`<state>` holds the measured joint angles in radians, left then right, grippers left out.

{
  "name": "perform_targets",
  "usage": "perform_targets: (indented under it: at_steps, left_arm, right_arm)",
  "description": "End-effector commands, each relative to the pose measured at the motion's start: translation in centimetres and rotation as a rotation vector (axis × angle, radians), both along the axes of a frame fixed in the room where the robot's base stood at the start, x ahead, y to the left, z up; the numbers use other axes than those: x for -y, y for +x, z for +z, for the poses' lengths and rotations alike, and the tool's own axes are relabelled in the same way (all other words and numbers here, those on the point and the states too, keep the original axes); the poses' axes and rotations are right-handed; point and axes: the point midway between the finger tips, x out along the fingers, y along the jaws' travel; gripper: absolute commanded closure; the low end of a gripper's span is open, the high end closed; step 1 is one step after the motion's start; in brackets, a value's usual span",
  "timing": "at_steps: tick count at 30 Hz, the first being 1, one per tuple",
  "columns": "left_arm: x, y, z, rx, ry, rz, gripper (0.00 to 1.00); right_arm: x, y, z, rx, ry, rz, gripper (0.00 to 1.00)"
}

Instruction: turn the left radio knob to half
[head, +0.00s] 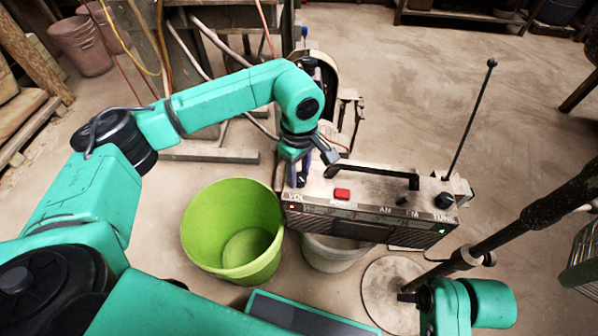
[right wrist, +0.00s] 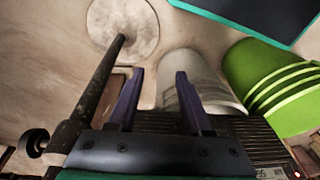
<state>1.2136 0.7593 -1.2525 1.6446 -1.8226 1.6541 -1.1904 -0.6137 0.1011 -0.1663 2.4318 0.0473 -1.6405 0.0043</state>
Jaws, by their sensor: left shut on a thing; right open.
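The radio (head: 425,190) stands below and ahead of me, with a top handle, a red button (head: 342,194) and a black right knob (head: 444,201). My left gripper (head: 300,178) points down at the left end of its top, by the "VOL" lettering, and is shut on the left knob, which its fingers mostly hide. I cannot read the knob's angle. My right gripper (right wrist: 158,100) is open and empty in the right wrist view, where part of the radio's grille (right wrist: 262,140) shows at the lower right.
A green bucket (head: 205,225) stands left of the radio, and a pale bucket (head: 333,255) is in front below it. A round base (head: 385,290) with a dark pole (head: 520,215) is at right. The radio's antenna (head: 470,120) rises at its right end.

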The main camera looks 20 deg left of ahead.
Motion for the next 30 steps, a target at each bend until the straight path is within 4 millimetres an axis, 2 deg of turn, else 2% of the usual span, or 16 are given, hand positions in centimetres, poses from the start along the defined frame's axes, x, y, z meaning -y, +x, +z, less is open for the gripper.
perform_targets:
  at_steps: [7,8,9,10,19,22,26,30]
  left_arm:
    - [0.0,0.0,0.1,0.001,-0.002,0.001,1.00]
    - [0.0,0.0,0.1,0.001,-0.002,0.001,0.51]
    - [0.0,0.0,0.1,0.001,-0.002,0.001,0.36]
    - [0.0,0.0,0.1,0.001,-0.002,0.001,0.28]
    - [0.0,0.0,0.1,0.001,0.000,0.001,0.28]
    - [0.0,0.1,1.0,0.003,-0.001,0.001,0.28]
    - [0.0,0.1,4.0,0.005,-0.001,0.001,0.28]
    - [0.1,0.1,8.4,0.005,-0.003,0.000,0.28]
  right_arm:
    - [0.0,0.0,0.0,0.000,0.000,0.000,0.50]
    - [0.0,0.0,0.0,0.000,0.000,0.000,0.50]
    - [0.0,0.0,0.0,0.000,0.000,0.000,0.50]
    - [0.0,0.0,0.0,0.000,0.000,0.000,0.50]
    - [0.0,0.0,0.0,0.001,0.000,0.000,0.50]
    - [0.0,0.1,0.2,0.006,0.000,-0.002,0.50]
    - [0.0,0.5,-1.6,-0.005,-0.005,-0.004,0.50]
    - [0.1,0.8,-3.6,-0.012,-0.014,-0.012,0.50]
